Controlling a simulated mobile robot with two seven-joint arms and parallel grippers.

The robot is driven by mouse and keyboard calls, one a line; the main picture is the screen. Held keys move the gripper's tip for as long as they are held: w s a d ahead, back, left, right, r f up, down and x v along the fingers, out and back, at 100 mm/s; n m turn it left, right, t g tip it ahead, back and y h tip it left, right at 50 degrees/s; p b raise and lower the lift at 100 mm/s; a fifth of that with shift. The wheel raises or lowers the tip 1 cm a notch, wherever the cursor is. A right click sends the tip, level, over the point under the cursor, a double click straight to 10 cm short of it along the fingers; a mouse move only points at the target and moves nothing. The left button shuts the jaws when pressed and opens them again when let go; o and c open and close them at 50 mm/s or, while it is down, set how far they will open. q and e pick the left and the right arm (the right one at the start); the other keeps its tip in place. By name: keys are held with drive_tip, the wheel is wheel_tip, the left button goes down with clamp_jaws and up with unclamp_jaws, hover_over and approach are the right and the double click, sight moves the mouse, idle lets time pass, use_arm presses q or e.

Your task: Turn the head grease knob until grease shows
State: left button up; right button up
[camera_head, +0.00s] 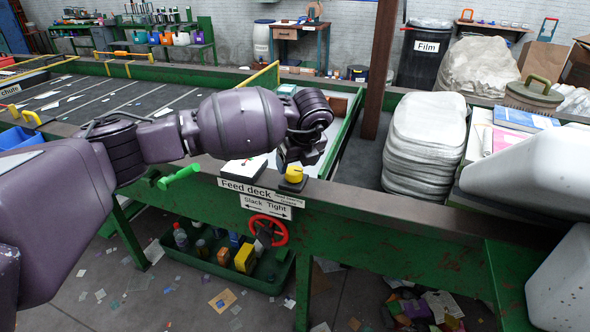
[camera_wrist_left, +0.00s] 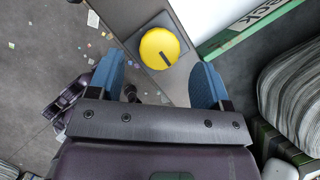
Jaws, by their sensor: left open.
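A round yellow knob (camera_head: 293,173) with a dark mark sits on a dark square base on the rail of the green frame, above the "Feed deck" sign (camera_head: 262,191). The small print beside it is not legible. In the left wrist view the knob (camera_wrist_left: 157,49) shows from above, between and just beyond the blue fingers. My left gripper (camera_head: 301,155) is open and empty, right above the knob, with space on both sides of it. I cannot tell whether a finger touches it. No grease shows around the knob. My right gripper is not in view.
A red handwheel (camera_head: 268,231) sits below the "Slack / Tight" sign (camera_head: 266,206). A green lever (camera_head: 180,177) sticks out to the left. A green tray (camera_head: 215,262) of bottles stands underneath.

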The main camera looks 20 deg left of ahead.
sight(294, 170)
use_arm(q)
drive_tip(key=shift+x, duration=1.7)
drive_tip(key=shift+c, duration=0.3)
drive_tip(key=c, duration=0.8)
drive_tip(key=shift+c, duration=0.2)
